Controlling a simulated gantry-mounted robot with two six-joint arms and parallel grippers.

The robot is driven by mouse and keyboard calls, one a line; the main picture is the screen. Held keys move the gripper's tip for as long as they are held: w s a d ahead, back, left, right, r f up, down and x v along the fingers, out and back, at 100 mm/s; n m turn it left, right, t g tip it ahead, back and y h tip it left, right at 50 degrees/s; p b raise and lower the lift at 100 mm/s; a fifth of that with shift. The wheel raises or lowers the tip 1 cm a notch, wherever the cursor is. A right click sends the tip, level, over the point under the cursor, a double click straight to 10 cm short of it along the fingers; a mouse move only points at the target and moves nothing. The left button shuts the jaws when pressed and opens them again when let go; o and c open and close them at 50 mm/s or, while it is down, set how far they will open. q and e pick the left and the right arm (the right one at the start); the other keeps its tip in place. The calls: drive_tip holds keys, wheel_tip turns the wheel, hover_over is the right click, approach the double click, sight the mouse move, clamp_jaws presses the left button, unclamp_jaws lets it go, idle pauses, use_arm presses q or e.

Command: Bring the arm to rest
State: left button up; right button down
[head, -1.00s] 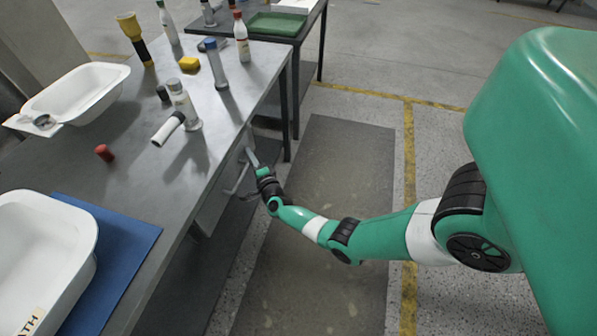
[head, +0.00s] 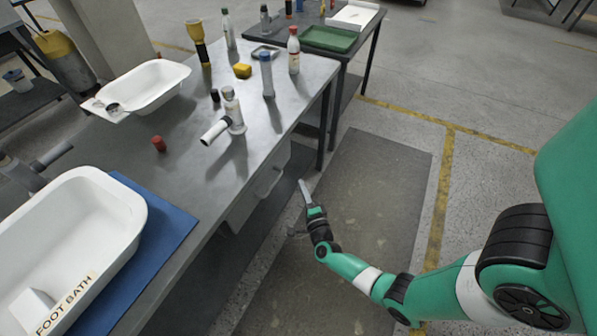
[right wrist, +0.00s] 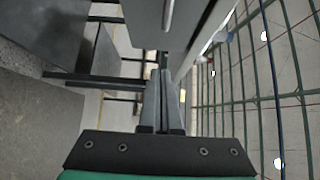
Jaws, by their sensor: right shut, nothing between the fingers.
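My right arm reaches in from the right in the head view, over the floor beside the workbench (head: 180,140). Its gripper (head: 303,186) is shut and empty, with the fingers pointing up and away, just right of the bench's drawer front (head: 258,196). In the right wrist view the two fingers (right wrist: 164,90) lie together with nothing between them, close to a grey surface above.
On the bench are a white tub marked FOOT BATH (head: 95,215) on a blue mat (head: 165,225), a white basin (head: 160,85), a red cap (head: 159,144) and several bottles. A second table holds a green tray (head: 328,39). The grey floor mat (head: 370,190) is clear beyond my arm.

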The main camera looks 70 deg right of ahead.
drive_tip(key=shift+s+a, duration=0.35)
